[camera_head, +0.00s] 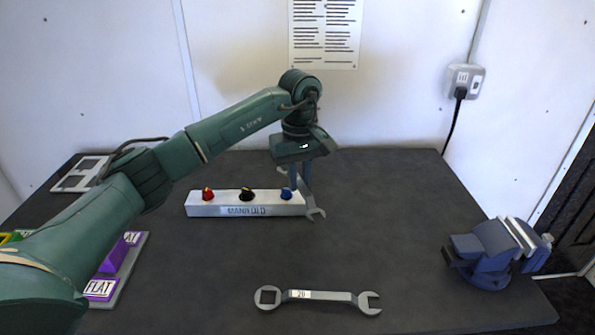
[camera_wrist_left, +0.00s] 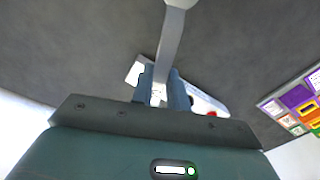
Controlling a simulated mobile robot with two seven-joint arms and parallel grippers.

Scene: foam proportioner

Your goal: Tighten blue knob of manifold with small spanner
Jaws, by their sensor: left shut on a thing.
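The manifold (camera_head: 225,210) is a white bar on the table with a red knob (camera_head: 207,194), a black knob (camera_head: 246,194) and a blue knob (camera_head: 286,193) at its right end. My left gripper (camera_head: 299,181) is above and just right of the blue knob, pointing down, shut on the small grey spanner (camera_head: 307,196). The spanner's open end hangs to the lower right, past the manifold's end. In the left wrist view the spanner (camera_wrist_left: 171,40) runs up from between my fingers (camera_wrist_left: 160,85), with part of the manifold (camera_wrist_left: 205,103) behind. Whether the spanner touches the blue knob cannot be told. My right gripper is not in view.
A larger spanner (camera_head: 318,296) lies at the table's front middle. A blue vise (camera_head: 490,253) stands at the right. A tray with coloured blocks (camera_head: 125,270) is at the left, partly behind my arm. The table between manifold and vise is clear.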

